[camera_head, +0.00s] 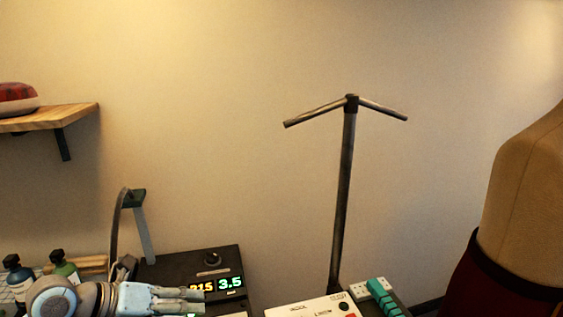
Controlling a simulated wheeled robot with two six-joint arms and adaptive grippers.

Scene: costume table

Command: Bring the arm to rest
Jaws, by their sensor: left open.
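My left gripper (198,300) comes in from the lower left, low in the head view, with its fingers pointing right. It is open, and I see nothing between its fingers. It shows in front of a black control box (182,267) with a lit display and a knob. I cannot tell whether it touches the box. The lower part of my left arm is cut off by the bottom edge. My right gripper is not in view.
A metal stand (343,190) with a T-shaped top rises at centre. A white box (308,307) and a teal item (383,295) lie low. A dress form (530,195) stands right. Bottles (62,268) are lower left, below a wooden shelf (60,116).

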